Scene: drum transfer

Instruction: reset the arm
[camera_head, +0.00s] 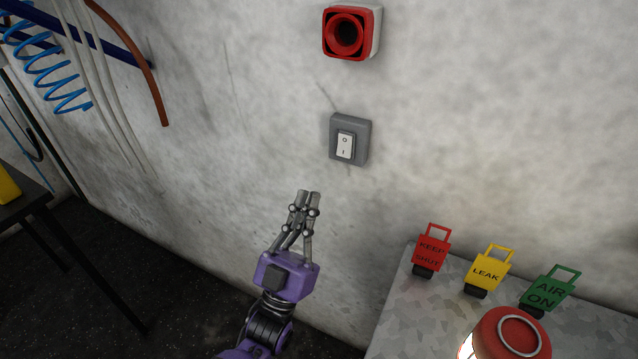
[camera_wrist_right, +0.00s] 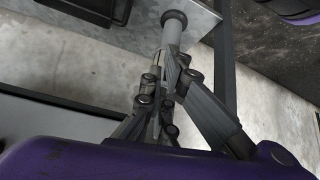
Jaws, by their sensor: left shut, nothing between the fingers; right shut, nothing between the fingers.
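My left gripper (camera_head: 309,194) is in the head view, in front of the concrete wall, with its fingers pointing up. It is shut and empty. Its tips are below and left of the grey switch box (camera_head: 363,128) with a white rocker (camera_head: 345,146) marked O and I. The tips look apart from the box, though the depth is hard to judge. My right gripper (camera_wrist_right: 168,80) shows only in the right wrist view. Its fingers are drawn together, with nothing held between them.
A red sounder (camera_head: 346,33) is on the wall above the switch. Red, yellow and green tags (camera_head: 432,250) (camera_head: 487,270) (camera_head: 547,290) stand on a metal surface (camera_head: 408,318) at lower right, behind a red dome (camera_head: 507,335). Hoses and a blue coil (camera_head: 52,80) hang at upper left.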

